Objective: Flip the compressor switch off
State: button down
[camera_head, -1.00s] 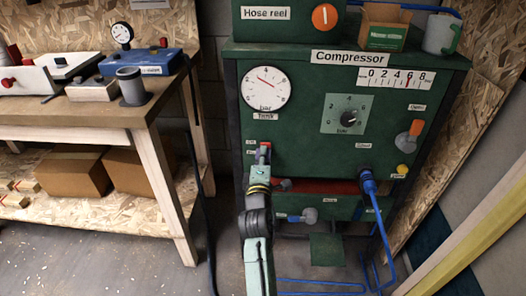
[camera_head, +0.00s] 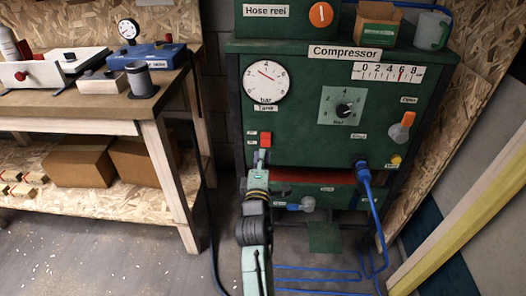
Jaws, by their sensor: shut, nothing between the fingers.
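The green compressor (camera_head: 300,130) stands in the middle, with its name label on the top edge. A small red switch (camera_head: 265,139) sits low on the left of its front panel, below the tank gauge. Small labels beside it are too small to read. My gripper (camera_head: 261,157) is shut and empty, just below the red switch. I cannot tell whether the fingertips touch it. The switch's position is too small to tell.
The panel also carries a round tank gauge (camera_head: 266,82), a black dial (camera_head: 344,108) and an orange-handled valve (camera_head: 402,128). A blue hose (camera_head: 371,195) hangs at the right. A wooden workbench (camera_head: 100,110) stands at the left.

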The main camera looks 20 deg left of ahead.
jog(key=v, duration=0.3)
jog(key=r+v, duration=0.1)
jog(key=v, duration=0.1)
jog(key=shift+s+b, duration=0.3)
jog(key=shift+s, duration=0.05)
